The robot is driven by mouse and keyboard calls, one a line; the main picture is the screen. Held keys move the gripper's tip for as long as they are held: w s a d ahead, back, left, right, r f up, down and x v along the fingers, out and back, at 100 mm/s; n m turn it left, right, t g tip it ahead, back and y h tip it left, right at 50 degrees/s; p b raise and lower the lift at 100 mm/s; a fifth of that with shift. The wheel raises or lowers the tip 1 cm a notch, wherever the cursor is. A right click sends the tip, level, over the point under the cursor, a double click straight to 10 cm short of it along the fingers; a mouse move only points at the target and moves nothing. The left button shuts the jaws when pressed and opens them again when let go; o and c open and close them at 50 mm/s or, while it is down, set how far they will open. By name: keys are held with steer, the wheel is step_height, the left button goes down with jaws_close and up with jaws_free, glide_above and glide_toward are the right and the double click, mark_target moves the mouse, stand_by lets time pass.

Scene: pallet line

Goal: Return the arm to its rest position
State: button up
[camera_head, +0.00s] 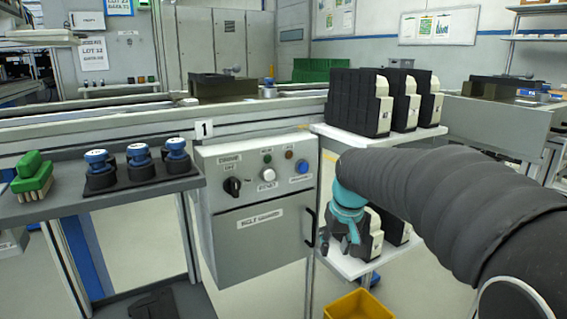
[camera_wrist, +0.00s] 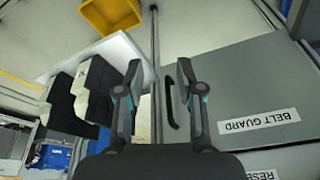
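My arm (camera_head: 430,205) with its dark ribbed sleeve reaches in from the right in the head view. My gripper (camera_head: 338,240) hangs at its end, in front of the lower shelf and just right of the control cabinet. In the wrist view my gripper (camera_wrist: 159,78) is open, with its two fingers apart and nothing held between them. Behind the gap show a thin post and the black door handle (camera_wrist: 169,100) of the cabinet; I cannot tell how far off they are.
The grey control cabinet (camera_head: 255,235) has a belt guard door, knob and buttons. Black-and-white bins (camera_head: 355,102) stand on the white shelf, more below. A yellow crate (camera_head: 358,305) is on the floor. Blue-topped parts (camera_head: 138,155) and a green brush (camera_head: 33,172) lie on the left bench.

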steer(key=s+d+r+t+p, duration=0.1)
steer(key=s+p, duration=0.1)
steer(key=s, duration=1.1)
steer(key=s+d+r+m+t+p, duration=0.1)
steer(key=s+d+r+p, duration=0.1)
steer(key=s, duration=1)
steer(key=shift+s+d+r+h+p, duration=0.25)
steer(key=shift+s+h+p, duration=0.15)
steer(key=shift+p, duration=0.1)
steer(key=shift+o, duration=0.4)
steer(key=shift+d, duration=0.1)
